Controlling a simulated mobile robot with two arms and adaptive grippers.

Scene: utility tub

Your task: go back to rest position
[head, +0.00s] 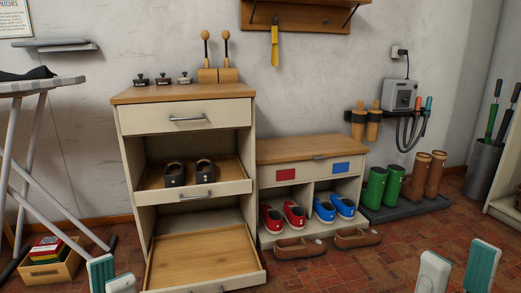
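My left gripper (112,279) shows at the bottom left edge of the head view, in front of the cabinet's left side. Its two fingers are apart, with the teal pad of the outer finger showing, and nothing is seen between them. My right gripper (458,268) shows at the bottom right, over the tiled floor. Its fingers stand wide apart and it is empty. Only the finger ends of both grippers are in view; the wrists and arms are cut off below.
A cabinet (182,111) has its lower drawer (206,256) pulled out, with dark shoes (189,173) on the tray above. A low bench (309,147) holds red and blue shoes; brown shoes (326,243) lie before it. An ironing board (40,86) stands left. Floor at front right is clear.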

